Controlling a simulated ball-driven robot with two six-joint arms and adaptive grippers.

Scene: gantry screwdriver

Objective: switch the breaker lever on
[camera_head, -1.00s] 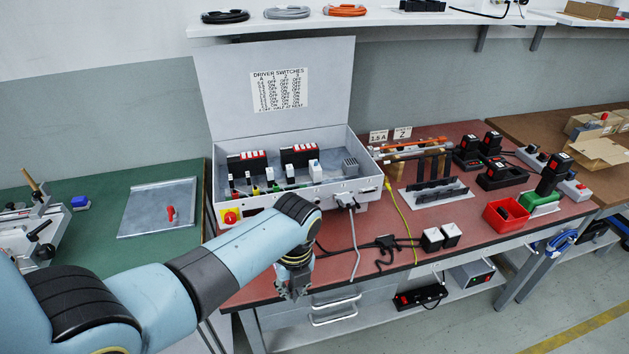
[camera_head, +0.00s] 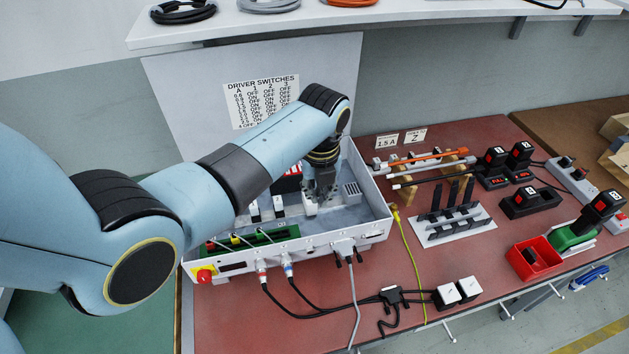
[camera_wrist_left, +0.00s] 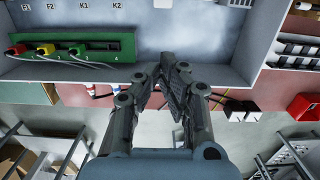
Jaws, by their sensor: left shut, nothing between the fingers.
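The grey switch box (camera_head: 330,236) stands open on the red bench, its lid raised behind it. My left gripper (camera_head: 322,196) is inside the right half of the box, pointing down, beside a white module (camera_head: 309,206). I cannot tell whether it touches that module. Two more white modules (camera_head: 266,208) stand to the left. No breaker lever can be made out clearly; my arm and gripper hide part of the back row. In the left wrist view my gripper's fingertips (camera_wrist_left: 170,62) are together and empty, by the box's front wall. My right gripper is not in view.
A green terminal strip (camera_head: 254,241) with plugged cables lies along the box's front. A red knob (camera_head: 204,275) and connectors are on the front wall. A tool rack (camera_head: 452,222) and red bin (camera_head: 533,258) stand to the right. A shelf (camera_head: 300,22) hangs above.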

